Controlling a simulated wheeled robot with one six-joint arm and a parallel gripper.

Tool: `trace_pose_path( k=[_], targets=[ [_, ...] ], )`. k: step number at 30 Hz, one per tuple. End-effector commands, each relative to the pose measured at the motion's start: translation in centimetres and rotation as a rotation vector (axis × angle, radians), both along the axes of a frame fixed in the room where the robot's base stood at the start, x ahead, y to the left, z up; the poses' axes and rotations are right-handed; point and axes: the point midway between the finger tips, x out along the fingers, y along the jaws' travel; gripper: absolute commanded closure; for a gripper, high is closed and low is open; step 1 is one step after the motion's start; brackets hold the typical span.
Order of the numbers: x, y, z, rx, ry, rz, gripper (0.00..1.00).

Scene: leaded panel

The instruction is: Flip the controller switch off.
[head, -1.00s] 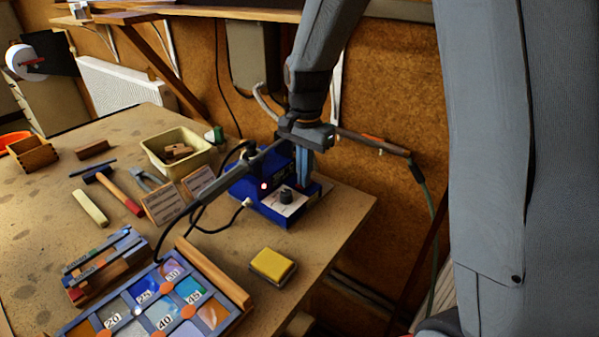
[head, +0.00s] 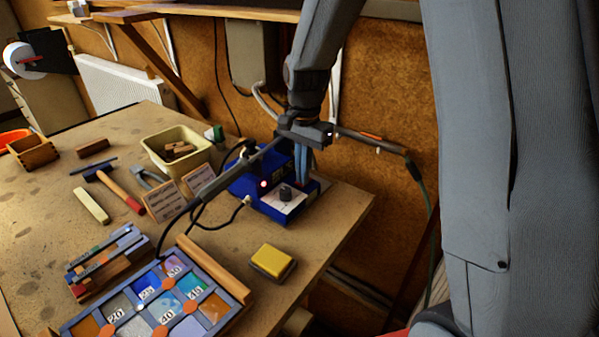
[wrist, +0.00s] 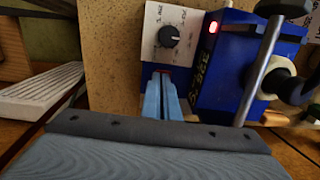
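The controller (head: 272,207) is a blue box near the table's right back edge. It has a white dial plate with a dark knob (head: 286,194). A small red lit switch (head: 263,184) shows on its blue casing, and in the wrist view the switch (wrist: 213,27) glows red to the right of the dial plate (wrist: 172,32). My gripper (head: 303,178) points down at the controller, behind the knob in the head view. Its light blue fingers (wrist: 166,77) look closed together with nothing visible held. They lie to the lower left of the switch in the wrist view. Whether they touch the casing is unclear.
A grey rod (wrist: 262,70) crosses in front of the blue casing, close to the switch. Dark cables (head: 200,222) run in front of the controller. A yellow sponge (head: 272,260), a leaded glass panel (head: 245,293) and a cream tub (head: 150,148) stand around it.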

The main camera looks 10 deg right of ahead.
Motion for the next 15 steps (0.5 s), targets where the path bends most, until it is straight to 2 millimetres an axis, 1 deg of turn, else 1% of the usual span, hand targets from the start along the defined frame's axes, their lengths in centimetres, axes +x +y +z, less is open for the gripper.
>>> trace_pose_path(
  k=[1,7,11,15],
  targets=[
    [-0.3,-0.8,-1.0,-0.009,0.009,-0.001,1.0],
    [-0.2,-0.8,-0.9,-0.01,0.007,0.0,1.0],
    [-0.2,-0.8,-0.3,-0.011,0.007,0.0,1.0],
    [-0.2,-0.8,1.0,-0.01,0.005,-0.001,1.0]
  ],
)
